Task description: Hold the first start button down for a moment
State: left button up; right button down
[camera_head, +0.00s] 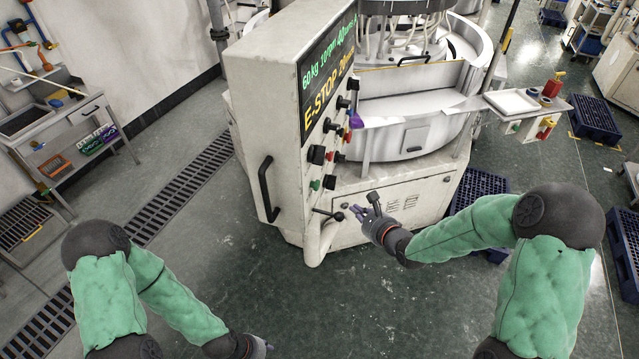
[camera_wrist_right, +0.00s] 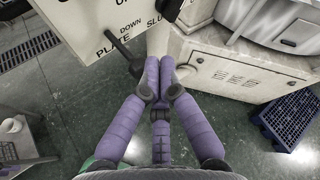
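The control panel (camera_head: 322,110) of a pale machine carries rows of black, red and green controls. A green button (camera_head: 315,185) sits low on the panel, with another dark green control (camera_head: 329,182) beside it. Which is the first start button cannot be read. My right gripper (camera_head: 366,212) is in front of the machine's lower cabinet, below and right of these buttons, apart from them. In the right wrist view its purple fingers (camera_wrist_right: 159,75) come together at the tips, with nothing seen between them. My left gripper (camera_head: 262,347) is low at the bottom edge, away from the panel; its fingers are unclear.
A black lever (camera_head: 328,214) sticks out under the panel near my right gripper. A black handle (camera_head: 265,188) is on the panel housing's side. The lower panel edge with the words DOWN and PLATE (camera_wrist_right: 108,45) shows in the wrist view. Blue pallets (camera_head: 478,192) stand at right.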

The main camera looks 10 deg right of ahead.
aim_at(315, 185)
jog(key=shift+m+t, duration=0.5)
jog(key=shift+m, duration=0.3)
jog(key=r, duration=0.1)
jog(key=r+p, duration=0.1)
jog(key=r, duration=0.1)
jog(key=d+r, duration=0.1)
jog(key=r, duration=0.1)
jog(key=shift+w, duration=0.2)
jog(key=w+a+b, duration=0.1)
jog(key=w+a, duration=0.3)
jog(key=a, duration=0.4)
dwell(0.9)
jog(key=shift+w+a+b, duration=0.25)
jog(key=shift+a+b, duration=0.1)
jog(key=shift+w+a, duration=0.2)
jog(key=shift+a, duration=0.15)
dwell(1.9)
